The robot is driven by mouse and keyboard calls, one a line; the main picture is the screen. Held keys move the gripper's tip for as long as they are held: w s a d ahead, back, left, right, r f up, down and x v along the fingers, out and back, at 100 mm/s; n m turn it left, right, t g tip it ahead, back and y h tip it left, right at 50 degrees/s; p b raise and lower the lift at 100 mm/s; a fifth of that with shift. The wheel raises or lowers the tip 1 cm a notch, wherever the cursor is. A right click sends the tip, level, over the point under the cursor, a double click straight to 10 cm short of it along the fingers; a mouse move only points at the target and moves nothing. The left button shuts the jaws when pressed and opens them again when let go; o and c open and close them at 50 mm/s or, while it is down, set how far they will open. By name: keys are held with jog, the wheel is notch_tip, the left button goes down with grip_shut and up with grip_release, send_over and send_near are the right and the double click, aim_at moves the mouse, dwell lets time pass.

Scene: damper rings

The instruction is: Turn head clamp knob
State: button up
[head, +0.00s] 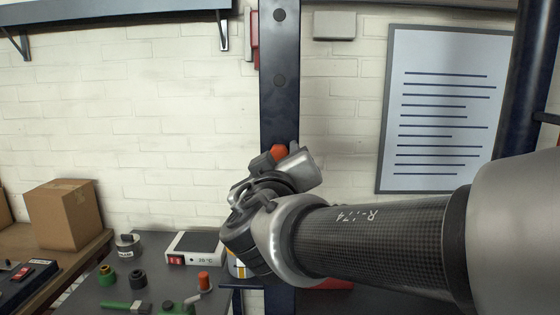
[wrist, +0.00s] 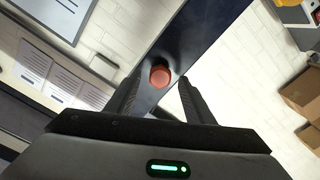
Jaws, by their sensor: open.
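An orange-red round knob (head: 279,152) shows in the head view in front of the dark blue column (head: 279,100), partly hidden by my gripper. In the wrist view the knob (wrist: 160,76) is seen end-on, between the two dark fingers of my gripper (wrist: 157,84). The fingers are open, one on each side, with a gap visible around the knob. I cannot tell how far the fingertips reach along it. In the head view my gripper (head: 285,160) is at the column, its fingers mostly hidden by the wrist.
A dark bench (head: 120,285) below holds a white hot plate (head: 194,248), an orange-topped piece (head: 204,281), green and black rings and a small metal pot (head: 127,244). A cardboard box (head: 64,214) stands at the left. A framed sheet (head: 440,110) hangs at the right.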

jog(key=shift+s, duration=0.3)
jog(key=shift+s, duration=0.1)
jog(key=shift+s+a+b, duration=0.15)
jog(key=shift+s+b, duration=0.4)
jog(key=shift+s, duration=2.35)
